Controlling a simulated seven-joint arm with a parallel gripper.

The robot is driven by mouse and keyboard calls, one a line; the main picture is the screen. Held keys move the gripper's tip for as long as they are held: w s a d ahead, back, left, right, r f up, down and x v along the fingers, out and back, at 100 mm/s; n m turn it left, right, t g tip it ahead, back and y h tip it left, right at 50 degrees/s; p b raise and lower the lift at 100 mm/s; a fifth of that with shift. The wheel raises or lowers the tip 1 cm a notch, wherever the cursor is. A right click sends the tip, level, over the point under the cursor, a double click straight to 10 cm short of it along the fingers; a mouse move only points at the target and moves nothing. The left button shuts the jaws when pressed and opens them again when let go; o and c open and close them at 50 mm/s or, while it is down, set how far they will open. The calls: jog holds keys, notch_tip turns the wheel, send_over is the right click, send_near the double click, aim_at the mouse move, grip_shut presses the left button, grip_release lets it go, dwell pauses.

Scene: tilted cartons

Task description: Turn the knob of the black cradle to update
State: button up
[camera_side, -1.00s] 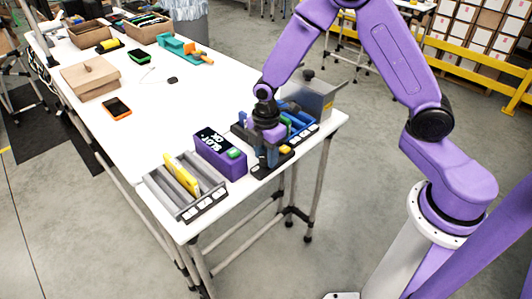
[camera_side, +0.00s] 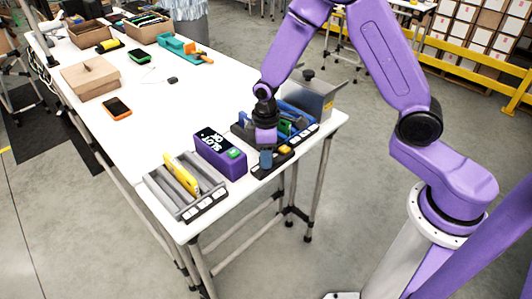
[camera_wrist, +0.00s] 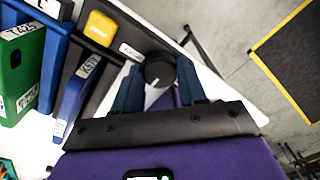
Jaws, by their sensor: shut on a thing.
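The black cradle (camera_side: 262,171) lies near the table's front right edge, with a yellow block (camera_side: 285,149) on it. The yellow block also shows in the wrist view (camera_wrist: 102,28). The black knob (camera_wrist: 158,72), with a pale pointer mark, sits between the two blue fingers of my gripper (camera_wrist: 160,84) in the wrist view. My gripper points down over the cradle in the side view (camera_side: 266,160) and is shut on the knob. In the side view the fingers hide the knob.
A purple box (camera_side: 220,160) with a lit display and green button stands left of the cradle. A grey slotted tray (camera_side: 160,184) holds a yellow piece (camera_side: 181,174). Blue and green upright pieces (camera_wrist: 20,65) stand close beside the cradle.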

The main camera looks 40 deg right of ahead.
jog(key=m, duration=0.8)
jog(key=shift+m, duration=0.4)
dwell(0.4)
jog(key=o, duration=1.1)
jog(key=shift+c, duration=0.2)
jog(key=shift+r, duration=0.2)
notch_tip(320, 180, up, 17)
